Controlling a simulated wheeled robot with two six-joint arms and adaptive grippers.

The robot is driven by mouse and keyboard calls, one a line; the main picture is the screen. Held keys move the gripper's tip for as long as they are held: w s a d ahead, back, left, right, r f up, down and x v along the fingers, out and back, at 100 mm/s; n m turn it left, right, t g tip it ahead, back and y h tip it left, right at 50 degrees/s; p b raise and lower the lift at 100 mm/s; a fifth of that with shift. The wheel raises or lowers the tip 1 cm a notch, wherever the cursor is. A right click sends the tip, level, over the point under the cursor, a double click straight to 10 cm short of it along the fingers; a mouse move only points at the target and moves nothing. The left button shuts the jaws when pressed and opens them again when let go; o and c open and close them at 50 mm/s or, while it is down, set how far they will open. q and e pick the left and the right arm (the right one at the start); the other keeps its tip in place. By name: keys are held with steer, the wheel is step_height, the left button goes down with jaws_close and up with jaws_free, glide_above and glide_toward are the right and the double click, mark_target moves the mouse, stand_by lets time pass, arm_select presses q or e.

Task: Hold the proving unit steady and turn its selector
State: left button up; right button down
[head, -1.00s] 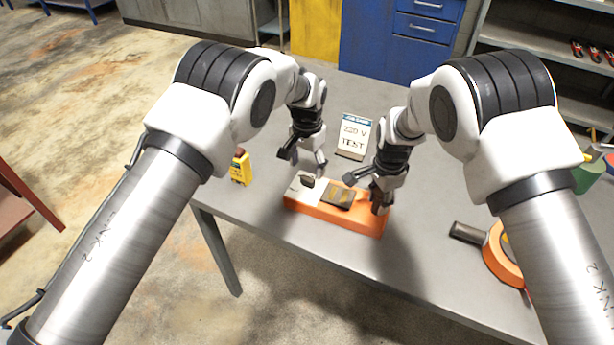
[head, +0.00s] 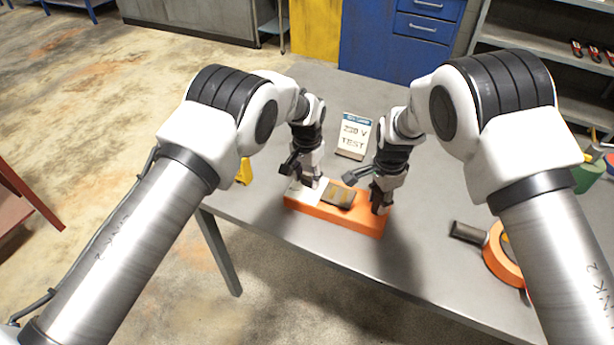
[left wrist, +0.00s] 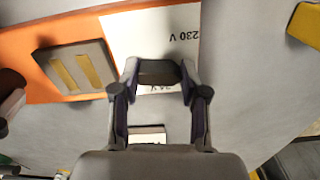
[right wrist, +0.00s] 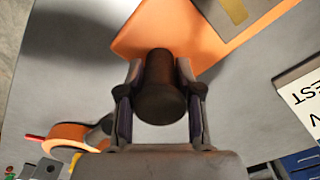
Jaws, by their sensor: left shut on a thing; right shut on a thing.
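The proving unit (head: 335,220) is an orange block on the grey table, with a white panel (left wrist: 150,32) marked 230 V and a dark plate with yellow strips (left wrist: 77,70). My left gripper (head: 313,184) is over the white panel. In the left wrist view its fingers are shut on the dark selector knob (left wrist: 158,72), which they hide in the head view. My right gripper (head: 380,208) is at the unit's right end. In the right wrist view it is shut on a dark round post (right wrist: 160,85) standing on the orange body.
A card reading 230 V TEST (head: 354,137) stands behind the unit. A yellow object (head: 244,172) is at the table's left edge, partly behind my left arm. An orange ring-shaped tool with a dark handle (head: 468,232) lies to the right. The table front between is clear.

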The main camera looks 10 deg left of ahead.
arm_select(q)
steer(key=n, duration=0.3)
steer(key=shift+s+n, duration=0.1)
steer(key=shift+n, duration=0.2)
steer(key=shift+f+n, duration=0.1)
steer(key=shift+n, duration=1.9)
steer(key=shift+s, duration=0.1)
steer(key=o, duration=1.2)
steer(key=shift+c, duration=0.2)
